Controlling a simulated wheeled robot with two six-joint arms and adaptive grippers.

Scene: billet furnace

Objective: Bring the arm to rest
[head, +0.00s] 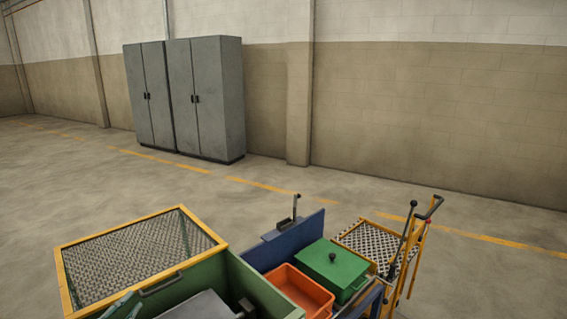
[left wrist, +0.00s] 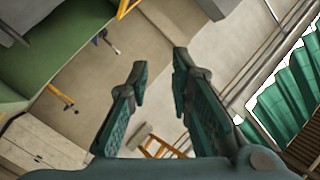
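My left gripper (head: 122,306) shows only in part at the bottom left edge of the head view, in front of the green box. In the left wrist view its two teal fingers (left wrist: 158,68) stand apart with nothing between them. The fingers point into open room, and I see no object touching them. My right gripper is not in the head view.
A green box (head: 262,286) with a yellow-framed mesh lid (head: 140,255) is close in front. Beside it are a blue panel (head: 290,245), an orange tray (head: 300,289), a green lidded box (head: 333,268) and a yellow trolley (head: 376,243). Grey cabinets (head: 190,98) stand far back; floor between is clear.

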